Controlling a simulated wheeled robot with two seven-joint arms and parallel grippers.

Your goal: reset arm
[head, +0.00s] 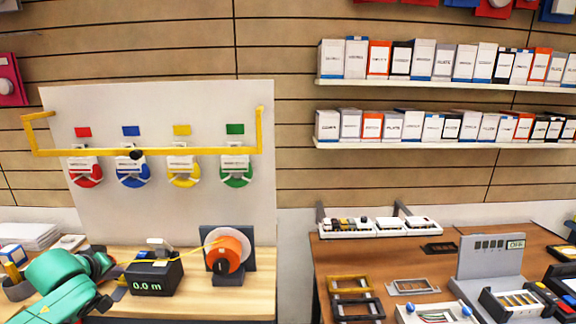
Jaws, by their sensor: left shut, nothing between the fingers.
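My left arm comes in teal at the bottom left of the head view, over the left end of the light wooden bench (215,299). My left gripper (118,277) is at the arm's end, just left of a black meter box (155,279) that reads 0.0 m. The gripper is shut with nothing held; its fingertips are small and partly hidden by the arm. I cannot tell whether it touches the box. My right gripper is not in view.
An orange spool (229,252) stands right of the meter, with a yellow strand towards it. A white board (105,110) behind carries a yellow bar (215,152) and coloured reels. A brown table (440,262) at right holds frames and devices. Boxed shelves (430,145) hang above.

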